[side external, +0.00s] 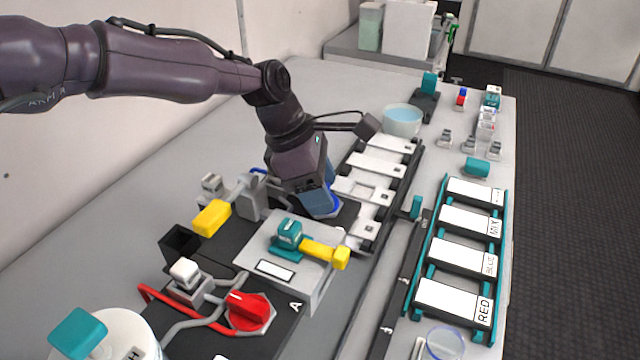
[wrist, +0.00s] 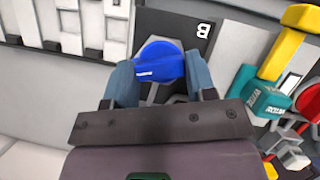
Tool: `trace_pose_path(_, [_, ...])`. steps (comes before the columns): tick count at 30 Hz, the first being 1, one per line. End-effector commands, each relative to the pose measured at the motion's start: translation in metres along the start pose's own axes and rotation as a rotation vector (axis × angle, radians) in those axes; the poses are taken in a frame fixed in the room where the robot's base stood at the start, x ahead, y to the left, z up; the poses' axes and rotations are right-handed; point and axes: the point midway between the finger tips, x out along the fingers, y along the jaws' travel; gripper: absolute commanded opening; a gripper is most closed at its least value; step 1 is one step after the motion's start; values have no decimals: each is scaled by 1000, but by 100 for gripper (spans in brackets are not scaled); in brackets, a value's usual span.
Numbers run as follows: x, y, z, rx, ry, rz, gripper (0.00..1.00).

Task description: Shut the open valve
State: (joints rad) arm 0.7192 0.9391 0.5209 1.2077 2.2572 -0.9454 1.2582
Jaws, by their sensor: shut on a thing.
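My gripper (side external: 318,200) is shut on a round blue knob (wrist: 158,60) on the dark panel marked B (wrist: 203,30); the wrist view shows one finger on each side of it. In the side view the gripper mostly hides the blue knob (side external: 337,206). A red knob (side external: 248,312) sits on the panel marked A at the front. A teal valve body (side external: 287,235) with a yellow handle (side external: 325,252) stands on a grey block between the panels. Another yellow handle (side external: 212,217) is at the left. I cannot tell which valve is open.
A black rack with white plates (side external: 382,165) lies just right of the gripper. A teal rack with labelled cards (side external: 462,257) is further right. A bowl of blue liquid (side external: 402,120) stands behind. Grey and red pipes (side external: 185,312) run along the front left.

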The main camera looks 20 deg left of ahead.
Motion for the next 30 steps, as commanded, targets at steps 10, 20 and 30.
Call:
trace_pose_path(10, [-1,-3,0,-303,2,125,27])
trace_pose_path(20, [0,-4,1,-590,4,247,27])
trace_pose_path(30, [0,-5,1,-871,6,364,27])
